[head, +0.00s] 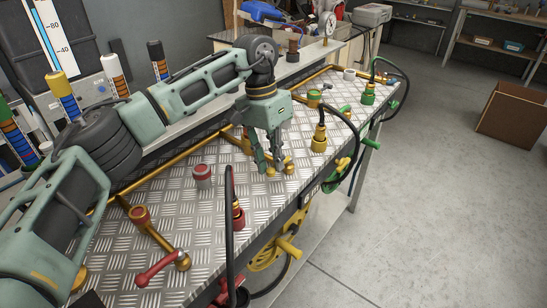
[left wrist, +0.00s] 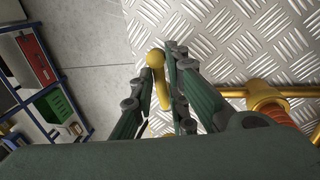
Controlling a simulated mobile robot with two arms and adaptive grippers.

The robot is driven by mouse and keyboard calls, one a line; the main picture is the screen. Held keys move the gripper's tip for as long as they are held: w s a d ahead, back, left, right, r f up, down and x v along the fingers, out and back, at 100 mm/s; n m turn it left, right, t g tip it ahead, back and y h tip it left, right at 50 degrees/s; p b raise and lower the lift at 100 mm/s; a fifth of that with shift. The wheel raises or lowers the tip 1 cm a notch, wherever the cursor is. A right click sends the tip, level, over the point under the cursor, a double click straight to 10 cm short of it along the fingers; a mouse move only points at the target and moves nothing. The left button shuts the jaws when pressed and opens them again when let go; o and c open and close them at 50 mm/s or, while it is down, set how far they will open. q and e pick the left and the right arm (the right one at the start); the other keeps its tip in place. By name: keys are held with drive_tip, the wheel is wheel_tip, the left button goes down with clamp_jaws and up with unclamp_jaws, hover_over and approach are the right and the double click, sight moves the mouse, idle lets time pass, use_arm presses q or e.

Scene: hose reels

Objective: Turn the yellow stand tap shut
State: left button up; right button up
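The yellow stand tap (head: 289,166) sits on the checker-plate bench, at the end of a gold pipe. Its lever, with a round knob (left wrist: 155,58), shows in the left wrist view. My left gripper (head: 267,167) reaches down over this tap in the head view, its fingers partly covering it. In the left wrist view the gripper (left wrist: 155,75) has its fingers apart, one on each side of the lever. The right finger is very close to the lever; I cannot tell whether it touches. My right gripper is not in view.
A yellow coupling (head: 319,142) with a black hose stands right of the tap. A red tap lever (head: 160,268) and red coupling (head: 238,214) are nearer. Green fittings (head: 368,95) are farther back. The floor right of the bench is clear up to a brown box (head: 510,112).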

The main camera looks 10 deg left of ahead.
use_arm(q)
drive_tip(key=o, duration=0.3)
drive_tip(key=shift+o, duration=0.2)
wheel_tip(320, 180, up, 12)
drive_tip(key=w+a, duration=0.1)
drive_tip(key=a, duration=0.1)
drive_tip(key=shift+f, duration=0.15)
